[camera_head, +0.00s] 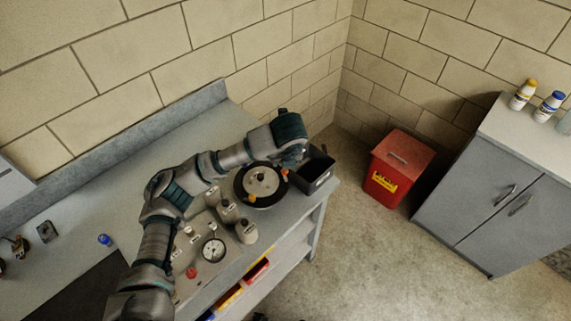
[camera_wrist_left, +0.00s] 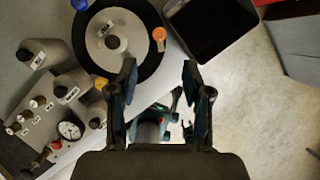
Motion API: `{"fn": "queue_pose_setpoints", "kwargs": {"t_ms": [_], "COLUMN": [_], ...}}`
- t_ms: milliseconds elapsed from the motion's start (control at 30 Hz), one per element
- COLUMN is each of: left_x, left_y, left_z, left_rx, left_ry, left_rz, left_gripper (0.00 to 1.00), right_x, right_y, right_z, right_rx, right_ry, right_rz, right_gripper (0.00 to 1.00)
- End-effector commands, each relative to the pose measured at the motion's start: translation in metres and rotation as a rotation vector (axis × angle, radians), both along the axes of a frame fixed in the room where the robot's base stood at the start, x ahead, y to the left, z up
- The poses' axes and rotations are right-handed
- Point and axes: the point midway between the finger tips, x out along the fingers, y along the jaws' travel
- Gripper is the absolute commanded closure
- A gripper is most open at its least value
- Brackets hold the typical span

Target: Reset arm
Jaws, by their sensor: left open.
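My left arm comes in from the lower left in the head view and reaches over the bench. My left gripper (camera_wrist_left: 158,85) shows in the left wrist view with its two dark fingers apart and nothing between them. It is above the bench's front edge, near a round black-rimmed compressor part (camera_head: 260,185) with a light centre. In the head view the wrist hides the fingers. A panel with a pressure gauge (camera_head: 214,249) and several knobs lies beside the arm. My right gripper is not in either view.
A black open bin (camera_head: 318,172) stands at the bench's right end, close to my left wrist. A red lidded bin (camera_head: 398,168) stands on the floor. A grey cabinet (camera_head: 490,205) with bottles on top is at the right.

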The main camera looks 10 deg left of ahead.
Motion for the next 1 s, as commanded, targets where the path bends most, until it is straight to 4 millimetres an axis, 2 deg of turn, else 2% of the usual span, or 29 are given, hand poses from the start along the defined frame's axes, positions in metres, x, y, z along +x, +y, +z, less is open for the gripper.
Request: {"fn": "queue_pose_setpoints", "kwargs": {"t_ms": [167,700,867,1000], "left_x": [-0.005,-0.005,-0.006,-0.007], "left_y": [-0.001,-0.002,-0.002,-0.002], "left_z": [0.012,0.015,0.045,0.075], "left_rx": [0.000,0.000,0.000,0.000], "left_ry": [0.000,-0.001,-0.011,-0.020], "left_rz": [0.000,0.000,0.000,0.000], "left_gripper": [0.50,0.50,0.50,0.50], "right_x": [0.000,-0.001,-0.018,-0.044], "right_y": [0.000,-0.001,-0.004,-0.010], "right_z": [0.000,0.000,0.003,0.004], "right_rx": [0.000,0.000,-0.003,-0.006], "right_ry": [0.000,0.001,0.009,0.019], "right_rz": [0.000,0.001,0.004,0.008], "right_gripper": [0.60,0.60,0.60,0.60]}}
